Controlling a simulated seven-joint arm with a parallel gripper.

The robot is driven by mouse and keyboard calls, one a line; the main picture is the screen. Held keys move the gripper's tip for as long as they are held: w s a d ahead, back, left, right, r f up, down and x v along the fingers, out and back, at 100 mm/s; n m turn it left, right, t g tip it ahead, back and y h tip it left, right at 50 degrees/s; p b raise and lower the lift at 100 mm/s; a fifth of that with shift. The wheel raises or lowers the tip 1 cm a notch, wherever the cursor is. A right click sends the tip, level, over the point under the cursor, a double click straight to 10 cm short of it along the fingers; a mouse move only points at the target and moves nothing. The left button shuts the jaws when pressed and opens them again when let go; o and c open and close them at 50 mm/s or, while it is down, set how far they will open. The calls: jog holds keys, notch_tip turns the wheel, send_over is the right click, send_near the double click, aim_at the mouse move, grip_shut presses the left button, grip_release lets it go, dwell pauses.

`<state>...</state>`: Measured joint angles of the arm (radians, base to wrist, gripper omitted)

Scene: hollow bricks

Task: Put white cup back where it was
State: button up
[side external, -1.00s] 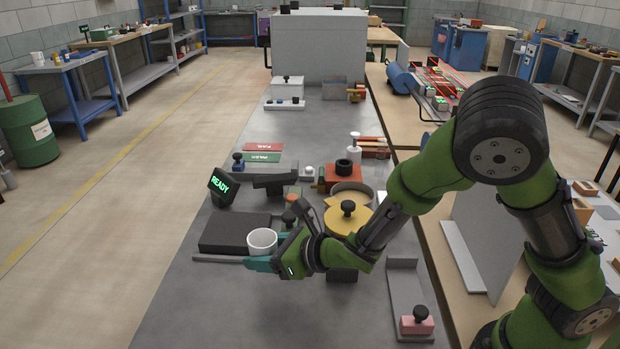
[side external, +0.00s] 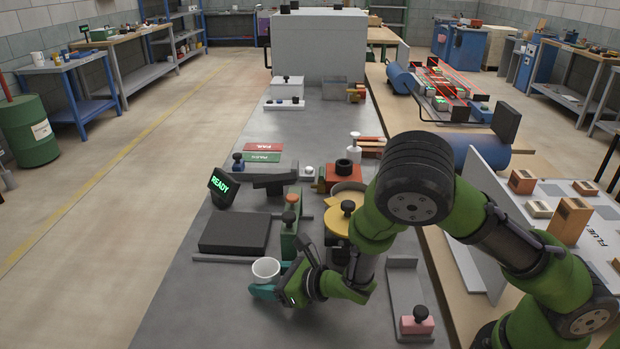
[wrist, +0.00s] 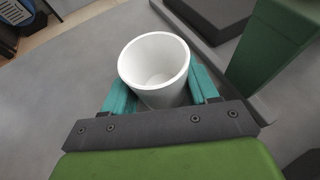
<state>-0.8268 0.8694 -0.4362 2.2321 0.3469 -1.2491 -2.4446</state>
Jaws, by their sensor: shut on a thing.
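The white cup (side external: 266,268) is held between the teal fingers of my gripper (side external: 268,289), in front of the black flat block. In the wrist view the white cup (wrist: 155,68) stands between the two teal fingers of my gripper (wrist: 155,90), one on each side, its open rim facing the camera and its inside empty. The cup looks slightly tilted. I cannot tell whether its base touches the grey table (side external: 215,310).
The black flat block (side external: 235,233) with a grey bar along its front lies behind the cup. A green upright block (side external: 289,238) and a yellow lidded pot (side external: 340,222) stand close behind my gripper. The front left table is clear.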

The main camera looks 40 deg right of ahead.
aim_at(278, 279)
jog(key=o, duration=1.1)
jog(key=shift+f, duration=0.1)
jog(key=shift+s+r, duration=0.1)
jog(key=shift+r, duration=0.15)
jog(key=v, duration=0.7)
jog(key=shift+s+d, duration=0.15)
